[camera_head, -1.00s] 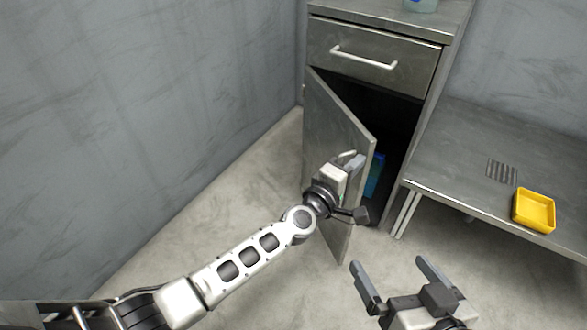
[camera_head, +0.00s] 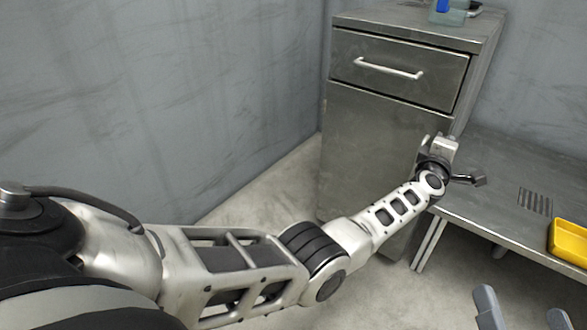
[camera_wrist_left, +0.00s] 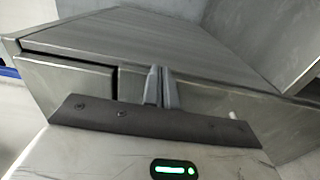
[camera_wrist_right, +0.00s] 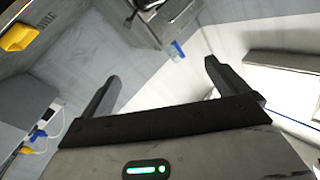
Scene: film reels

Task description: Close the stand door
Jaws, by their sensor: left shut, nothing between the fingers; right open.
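The grey metal stand (camera_head: 400,28) has a drawer with a bar handle above its door (camera_head: 365,150). In the head view the door lies level with the stand's front, with no open inside showing; my left arm hides part of its lower right. My left gripper (camera_head: 446,146) is shut and empty at the door's upper right edge. In the left wrist view its fingertips (camera_wrist_left: 160,72) are together against or very near a metal face; contact cannot be told. My right gripper (camera_head: 522,306) is open and empty at the lower right, away from the door.
A metal bench (camera_head: 490,200) stands right of the stand, with a yellow tray (camera_head: 568,242) on it. A blue-topped container (camera_head: 447,12) stands on the stand. A grey wall (camera_head: 160,100) is at left. Floor is clear before the stand.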

